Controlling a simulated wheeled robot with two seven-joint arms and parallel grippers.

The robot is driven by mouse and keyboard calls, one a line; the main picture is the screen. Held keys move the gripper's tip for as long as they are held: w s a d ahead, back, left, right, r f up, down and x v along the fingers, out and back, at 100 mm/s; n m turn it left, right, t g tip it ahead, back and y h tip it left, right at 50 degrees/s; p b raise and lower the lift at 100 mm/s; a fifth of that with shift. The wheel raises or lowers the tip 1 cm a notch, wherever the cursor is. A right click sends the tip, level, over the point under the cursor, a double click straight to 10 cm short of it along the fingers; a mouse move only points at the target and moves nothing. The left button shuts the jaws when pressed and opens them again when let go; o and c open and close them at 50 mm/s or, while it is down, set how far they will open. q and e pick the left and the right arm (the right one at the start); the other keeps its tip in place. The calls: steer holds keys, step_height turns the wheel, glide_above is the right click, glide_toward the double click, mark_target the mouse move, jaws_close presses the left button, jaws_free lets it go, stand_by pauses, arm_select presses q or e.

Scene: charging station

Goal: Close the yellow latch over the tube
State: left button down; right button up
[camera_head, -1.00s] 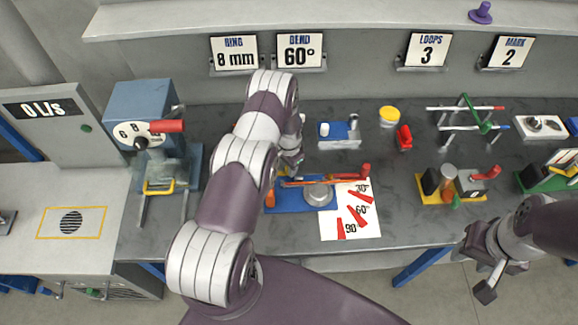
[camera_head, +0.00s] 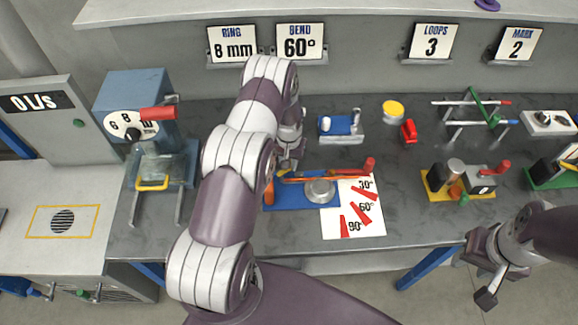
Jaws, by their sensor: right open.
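The bending tool has a blue base (camera_head: 290,197) with a round grey disc (camera_head: 320,190). A copper-orange tube (camera_head: 325,177) lies across it. A small yellow piece (camera_head: 284,174), which looks like the latch, shows at the tube's left part; its exact position is partly hidden by my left arm. My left gripper (camera_head: 289,163) points down just above and behind this yellow piece; whether it touches it, and whether its fingers are open, I cannot tell. My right gripper (camera_head: 484,279) is open and empty, in front of the table's edge at the lower right.
A white angle sheet (camera_head: 368,225) lies right of the bender. A blue machine (camera_head: 135,100) with a dial and yellow handle stands left. Behind are a blue-and-white fixture (camera_head: 341,127), a yellow-topped can (camera_head: 393,110) and a red item (camera_head: 408,131). A yellow-based fixture (camera_head: 432,186) stands right.

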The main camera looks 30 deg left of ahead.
arm_select(q)
steer(key=n+b, duration=0.2)
steer(key=shift+f+n, duration=0.15)
steer(key=shift+n, duration=0.25)
steer(key=n+b, duration=0.2)
steer(key=n, duration=0.1)
steer(key=shift+n, duration=0.3)
steer(key=n+b, duration=0.2)
steer(key=n, duration=0.3)
steer(key=shift+r, duration=0.2)
steer(key=c, duration=0.9)
jaws_free()
step_height(320, 180, up, 13)
steer(key=b, duration=0.2)
steer(key=shift+f+b, duration=0.15)
steer(key=shift+b, duration=0.2)
